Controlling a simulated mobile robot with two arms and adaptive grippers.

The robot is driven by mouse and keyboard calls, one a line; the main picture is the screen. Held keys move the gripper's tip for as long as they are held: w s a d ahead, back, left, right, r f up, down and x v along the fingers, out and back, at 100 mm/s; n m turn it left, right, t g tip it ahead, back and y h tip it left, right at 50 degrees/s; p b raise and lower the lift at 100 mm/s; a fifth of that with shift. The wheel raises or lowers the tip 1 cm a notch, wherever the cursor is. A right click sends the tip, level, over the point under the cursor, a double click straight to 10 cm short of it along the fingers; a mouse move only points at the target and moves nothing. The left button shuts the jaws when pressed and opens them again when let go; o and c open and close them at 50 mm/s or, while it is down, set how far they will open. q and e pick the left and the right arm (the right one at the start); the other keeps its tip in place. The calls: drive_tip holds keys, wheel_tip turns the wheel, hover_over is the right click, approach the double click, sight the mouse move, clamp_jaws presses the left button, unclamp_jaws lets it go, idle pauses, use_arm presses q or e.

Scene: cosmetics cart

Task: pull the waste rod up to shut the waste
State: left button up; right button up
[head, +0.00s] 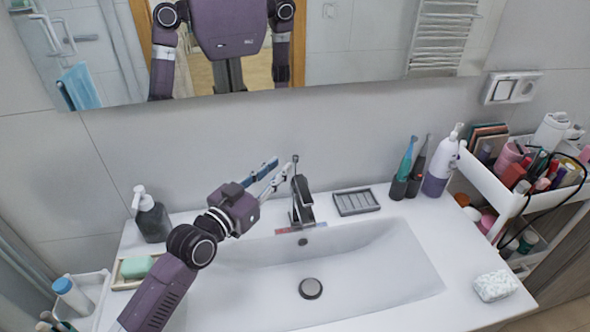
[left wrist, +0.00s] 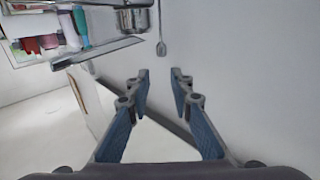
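The waste rod (head: 295,160) is a thin upright rod with a small knob on top, just behind the chrome tap (head: 301,200). Its lower part is hidden by the tap. In the left wrist view the rod's knob (left wrist: 161,48) shows just beyond the gap between the fingertips, with the tap (left wrist: 135,18) beside it. My left gripper (head: 281,168) reaches in from the left near the rod's top. Its fingers (left wrist: 161,76) are apart with nothing between them. The waste plug (head: 311,288) is a dark round disc in the basin. My right gripper is out of view.
A grey soap dish (head: 356,202) and toothbrushes (head: 406,170) stand right of the tap. A dark soap bottle (head: 152,218) and a green soap (head: 137,267) are at left. A loaded white cart (head: 500,195) stands at right. The wall is close behind the tap.

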sight(293, 158)
use_arm(q)
drive_tip(key=w, duration=0.1)
drive_tip(key=w+d+f, duration=0.1)
drive_tip(key=w, duration=0.1)
drive_tip(key=shift+w+d+f, duration=0.1)
drive_tip(key=shift+d+f, duration=0.05)
drive_tip(key=shift+d, duration=0.15)
drive_tip(key=x, duration=0.3)
drive_tip(key=shift+w+d+p, duration=0.2)
drive_tip(key=shift+w+p, duration=0.05)
drive_tip(key=shift+p, duration=0.15)
drive_tip(key=shift+w+d, duration=0.2)
drive_tip(key=shift+w, duration=0.1)
drive_tip(key=shift+w+d+f, duration=0.1)
drive_tip(key=shift+w+d, duration=0.15)
drive_tip(key=shift+w, duration=0.05)
clamp_jaws()
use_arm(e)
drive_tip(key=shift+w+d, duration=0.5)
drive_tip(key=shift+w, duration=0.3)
